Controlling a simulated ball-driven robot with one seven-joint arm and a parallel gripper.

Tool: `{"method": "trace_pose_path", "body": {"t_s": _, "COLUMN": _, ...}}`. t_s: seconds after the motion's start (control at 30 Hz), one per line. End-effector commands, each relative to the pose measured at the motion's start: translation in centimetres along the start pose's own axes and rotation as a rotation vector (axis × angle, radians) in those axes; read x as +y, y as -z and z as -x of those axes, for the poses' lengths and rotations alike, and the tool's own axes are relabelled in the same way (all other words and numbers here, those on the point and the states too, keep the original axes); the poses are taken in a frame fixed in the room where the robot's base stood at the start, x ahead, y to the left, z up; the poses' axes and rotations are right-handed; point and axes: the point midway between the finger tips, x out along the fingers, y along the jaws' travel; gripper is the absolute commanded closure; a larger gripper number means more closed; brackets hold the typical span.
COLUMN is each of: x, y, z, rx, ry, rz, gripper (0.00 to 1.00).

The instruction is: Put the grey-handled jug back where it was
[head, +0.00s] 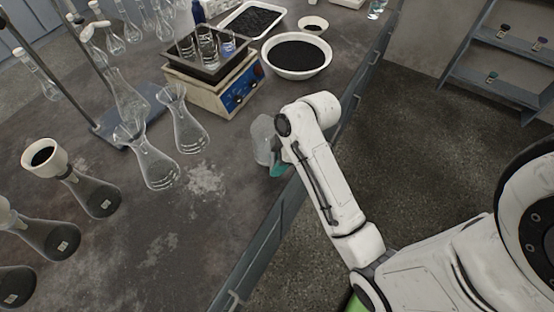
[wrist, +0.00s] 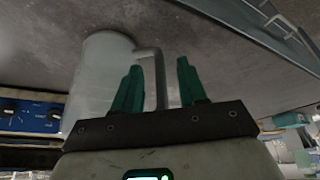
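The jug (head: 263,138) is a clear, greyish vessel on the bench near its front edge, partly behind my arm in the head view. In the wrist view the jug (wrist: 98,72) is large, with its grey handle (wrist: 158,75) pointing towards my gripper. My gripper (wrist: 160,66) has its two teal fingers apart, one on each side of the handle, with a clear gap on the right. In the head view my gripper (head: 277,168) is mostly hidden by the arm; a teal finger shows beside the jug.
A device with blue panel (head: 238,92) carrying a tray of glassware stands behind the jug, with a white bowl of black grains (head: 297,74) beside it. Conical flasks (head: 186,128) stand at left. The bench (head: 200,235) in front is clear. A shelf (head: 505,75) stands at right.

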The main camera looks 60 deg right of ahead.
Motion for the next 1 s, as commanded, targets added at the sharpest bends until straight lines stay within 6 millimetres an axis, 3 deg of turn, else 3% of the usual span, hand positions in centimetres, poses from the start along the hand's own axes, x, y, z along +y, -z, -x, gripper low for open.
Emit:
{"method": "trace_pose_path", "body": {"t_s": 0.37, "x": 0.1, "y": 0.1, "z": 0.9, "rx": 0.002, "ry": -0.003, "rz": 0.0, "gripper": 0.57}}
{"method": "trace_pose_path", "body": {"t_s": 0.7, "x": 0.0, "y": 0.3, "z": 7.6, "rx": 0.0, "ry": 0.0, "rz": -0.001, "gripper": 0.57}}
{"method": "trace_pose_path", "body": {"t_s": 1.0, "x": 0.0, "y": 0.3, "z": 11.0, "rx": 0.0, "ry": 0.001, "rz": -0.001, "gripper": 0.57}}
